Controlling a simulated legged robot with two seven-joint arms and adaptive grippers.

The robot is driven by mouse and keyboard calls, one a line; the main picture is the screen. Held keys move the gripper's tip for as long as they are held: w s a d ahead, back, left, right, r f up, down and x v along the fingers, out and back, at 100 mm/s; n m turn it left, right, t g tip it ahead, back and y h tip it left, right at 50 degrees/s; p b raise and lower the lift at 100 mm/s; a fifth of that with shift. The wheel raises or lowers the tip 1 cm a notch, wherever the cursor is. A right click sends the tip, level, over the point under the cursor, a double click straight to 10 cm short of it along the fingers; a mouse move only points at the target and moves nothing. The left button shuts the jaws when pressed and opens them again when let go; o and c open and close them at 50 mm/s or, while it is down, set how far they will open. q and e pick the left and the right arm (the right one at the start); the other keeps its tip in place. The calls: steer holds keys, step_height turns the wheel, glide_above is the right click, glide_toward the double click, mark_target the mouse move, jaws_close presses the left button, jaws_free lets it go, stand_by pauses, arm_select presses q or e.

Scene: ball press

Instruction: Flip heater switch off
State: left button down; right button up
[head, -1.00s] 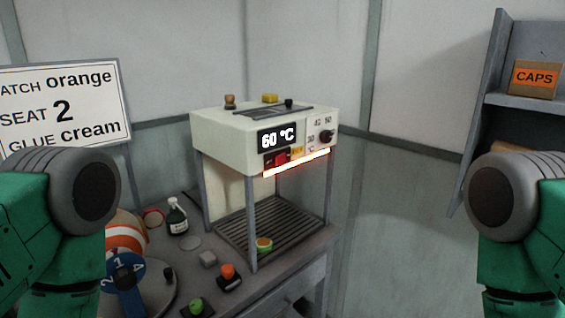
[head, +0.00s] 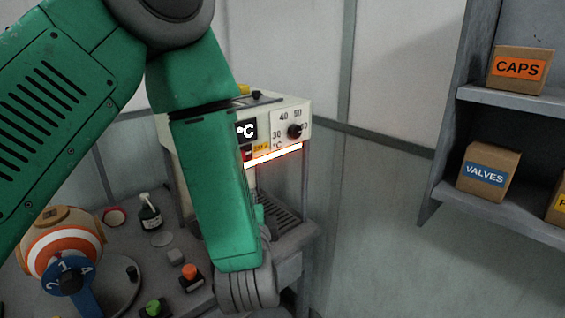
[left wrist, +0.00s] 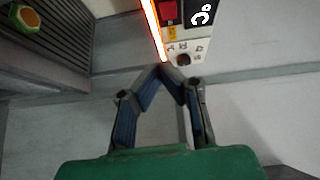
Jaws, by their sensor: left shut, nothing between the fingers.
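The heater is a cream box on grey posts (head: 291,115). Its red switch (head: 247,154) sits below the display (head: 247,130), partly hidden by my left arm. The switch also shows at the top of the left wrist view (left wrist: 168,11), beside the lit orange-white strip (left wrist: 152,25). My left gripper (left wrist: 161,68) is shut and empty, its fingertips near the dial end of the panel and apart from the switch in the picture. In the head view my forearm hides the fingertips. My right gripper is out of view.
The dial (head: 294,131) is on the panel's right. A slatted tray (left wrist: 70,40) under the heater holds a green-and-orange piece (left wrist: 27,19). Shelves with boxes (head: 488,171) stand right.

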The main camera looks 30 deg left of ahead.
arm_select(q)
steer(key=s+a+r+p+x, duration=0.1)
steer(key=a+p+x, duration=0.1)
steer(key=x, duration=1)
steer(key=shift+w+a+r+p, duration=0.2)
steer(key=shift+w+r+p, duration=0.05)
steer(key=shift+r+p, duration=0.05)
steer(key=shift+a+m+t+h, duration=0.3)
steer(key=shift+a+m+t, duration=0.1)
steer(key=shift+a+m, duration=0.15)
